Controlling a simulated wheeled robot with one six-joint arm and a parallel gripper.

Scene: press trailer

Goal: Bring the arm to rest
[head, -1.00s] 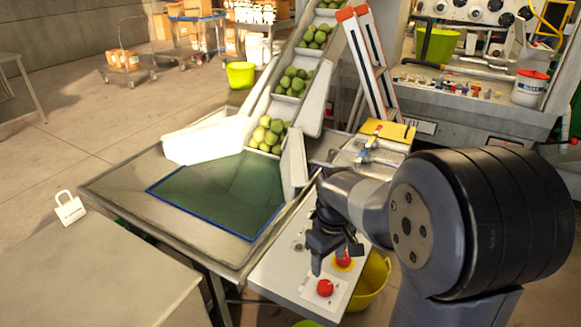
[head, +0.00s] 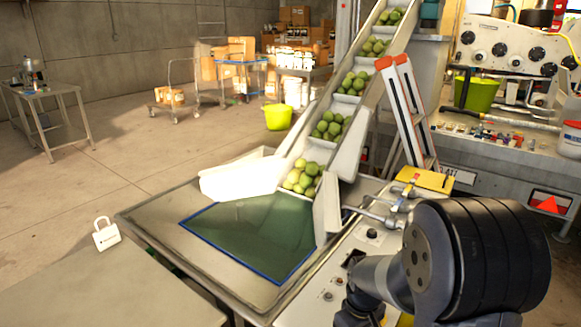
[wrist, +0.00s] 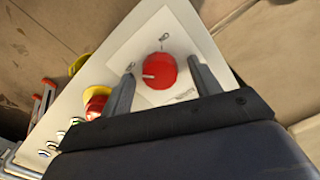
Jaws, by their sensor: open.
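My arm comes in from the right of the head view, over the side of the control panel (head: 335,275). My gripper (wrist: 161,72) shows in the wrist view with its two fingers apart and nothing held. A red round knob (wrist: 160,70) on a white plate appears between the fingers; I cannot tell the gap to it. A red button on a yellow base (wrist: 97,100) lies to the left of the fingers. In the head view the gripper is dark, partly cut off at the bottom edge, and the knob is not visible.
A conveyor with green fruit (head: 302,178) rises behind a metal table with a green, blue-edged sheet (head: 255,240). An orange-and-white ladder (head: 405,105) stands to its right. A grey table (head: 120,290) is at the lower left. Open floor (head: 140,165) lies at the left.

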